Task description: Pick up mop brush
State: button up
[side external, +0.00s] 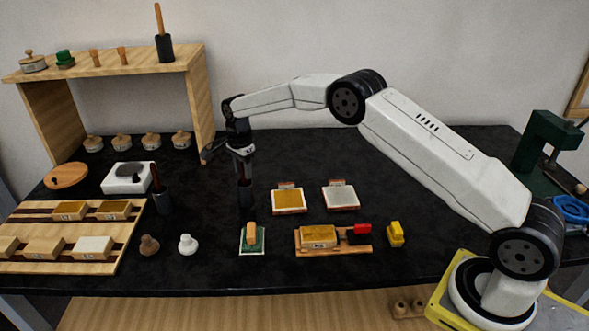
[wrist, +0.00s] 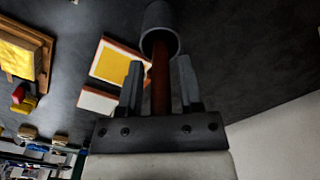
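A brush with a reddish-brown handle (wrist: 160,78) stands in a dark grey cup (wrist: 158,18), with its lower end hidden inside. In the side external view the cup (side external: 246,195) is directly below my gripper (side external: 244,172). My gripper also shows in the wrist view (wrist: 160,80). Its two fingers are apart, one on each side of the handle, with a gap visible on both sides.
Two framed pads, one yellow (side external: 289,200) and one pale (side external: 341,196), lie right of the cup. A green pad (side external: 252,243) is in front. A wooden shelf (side external: 130,66) stands at back left. A green press (side external: 541,140) is far right. Dark table is clear between.

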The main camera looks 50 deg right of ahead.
grip_shut()
jog(key=shift+r, duration=0.1)
jog(key=shift+r, duration=4.95)
